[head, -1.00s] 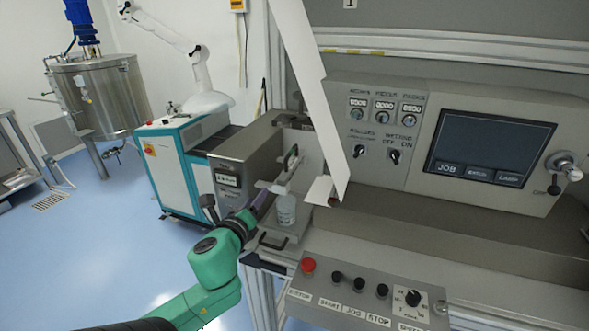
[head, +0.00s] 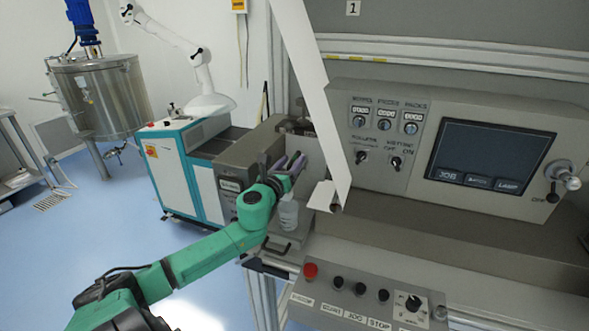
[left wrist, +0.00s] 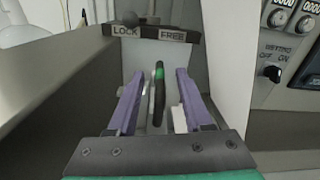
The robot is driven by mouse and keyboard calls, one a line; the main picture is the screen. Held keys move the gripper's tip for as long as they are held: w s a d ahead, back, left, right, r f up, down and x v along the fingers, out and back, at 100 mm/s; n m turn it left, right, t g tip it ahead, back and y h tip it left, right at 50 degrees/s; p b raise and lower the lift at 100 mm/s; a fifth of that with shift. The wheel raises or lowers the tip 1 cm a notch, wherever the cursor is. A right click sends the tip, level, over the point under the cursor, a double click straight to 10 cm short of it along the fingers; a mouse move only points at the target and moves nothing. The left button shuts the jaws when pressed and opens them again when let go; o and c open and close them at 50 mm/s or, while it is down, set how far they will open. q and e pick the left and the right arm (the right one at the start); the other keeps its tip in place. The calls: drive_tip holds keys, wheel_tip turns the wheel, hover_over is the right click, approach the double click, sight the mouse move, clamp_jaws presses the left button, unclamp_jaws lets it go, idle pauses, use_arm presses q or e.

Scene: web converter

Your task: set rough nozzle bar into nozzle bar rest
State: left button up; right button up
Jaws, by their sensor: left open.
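My left gripper (head: 288,165) reaches into the recess beside the grey machine box, and its two purple fingers are apart. In the left wrist view the left gripper (left wrist: 158,85) has a dark upright bar-like piece with a green mark (left wrist: 160,92) between its fingers, with gaps on both sides. A thin pale plate stands just left of this piece. I cannot tell for sure which part is the rough nozzle bar or its rest. In the head view my gripper hides most of this spot. My right gripper is not in view.
A clear bottle (head: 288,214) stands below my left gripper. A LOCK/FREE block (left wrist: 150,33) lies beyond the fingers. A white web (head: 318,95) hangs close on the right. The control panel (head: 365,297) with a red button is in front.

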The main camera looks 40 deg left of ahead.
use_arm(q)
drive_tip(key=shift+x, duration=0.8)
drive_tip(key=shift+s+f, duration=0.1)
clamp_jaws()
idle(0.7)
